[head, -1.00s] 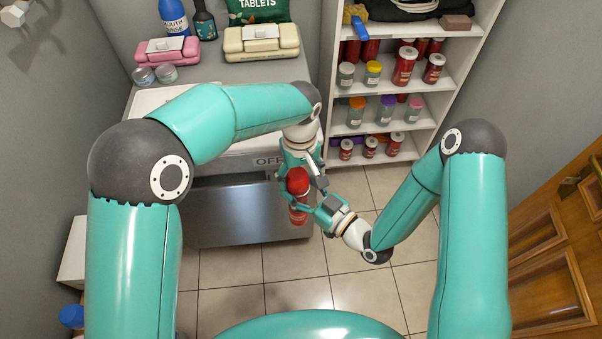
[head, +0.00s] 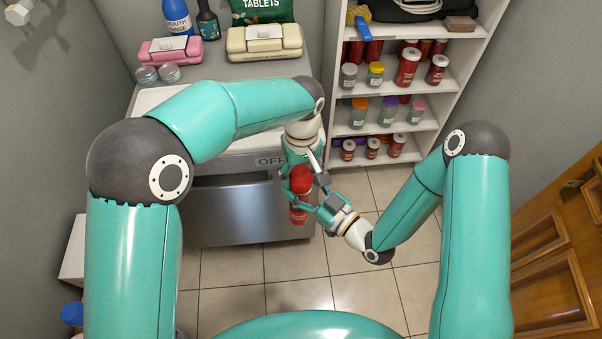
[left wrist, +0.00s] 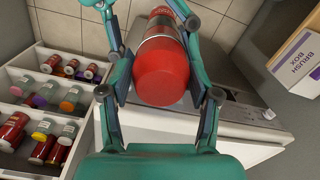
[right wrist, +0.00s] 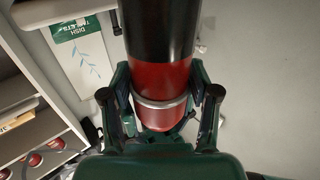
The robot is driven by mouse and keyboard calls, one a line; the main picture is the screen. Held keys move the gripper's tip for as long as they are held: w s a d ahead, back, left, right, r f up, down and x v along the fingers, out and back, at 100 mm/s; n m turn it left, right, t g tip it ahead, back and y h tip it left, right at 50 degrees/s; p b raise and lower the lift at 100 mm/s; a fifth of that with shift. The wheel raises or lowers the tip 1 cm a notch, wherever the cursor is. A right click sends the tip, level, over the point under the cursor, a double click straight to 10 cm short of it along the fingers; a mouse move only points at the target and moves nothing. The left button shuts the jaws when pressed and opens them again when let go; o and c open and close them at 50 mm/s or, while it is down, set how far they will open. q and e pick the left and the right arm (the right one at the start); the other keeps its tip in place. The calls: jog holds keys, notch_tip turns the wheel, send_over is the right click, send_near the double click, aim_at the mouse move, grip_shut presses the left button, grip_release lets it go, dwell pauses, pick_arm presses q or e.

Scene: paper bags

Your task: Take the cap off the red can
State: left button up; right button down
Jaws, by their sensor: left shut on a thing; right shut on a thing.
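The red can (head: 299,215) is held between my two grippers in front of the grey drawer front. In the left wrist view, its rounded red end (left wrist: 162,78) is nearest, then a silver band and the labelled body (left wrist: 162,22). My left gripper (head: 300,172) is shut around this rounded upper end. My right gripper (head: 308,203) is shut on the can from the right, lower down. In the right wrist view, the can (right wrist: 160,78) has a silver band and a dark stretch at the top. I cannot tell whether the cap has turned or come loose.
The counter (head: 215,72) holds a pink case (head: 170,50), a cream case (head: 264,42) and small jars. White shelves (head: 428,87) with red and clear jars stand behind right. A wooden door (head: 548,255) is at the right.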

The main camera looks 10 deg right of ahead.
aim_at(302, 170)
pick_arm(q)
jog(key=shift+w+d+r, duration=0.2)
jog(key=shift+d+r, duration=0.3)
jog(key=shift+r, duration=0.2)
jog(key=shift+o, duration=0.3)
jog(key=shift+r, duration=0.1)
jog(key=shift+s+a, duration=0.15)
jog(key=shift+r, duration=0.2)
jog(key=shift+a+r, duration=0.1)
jog(key=shift+r, duration=0.6)
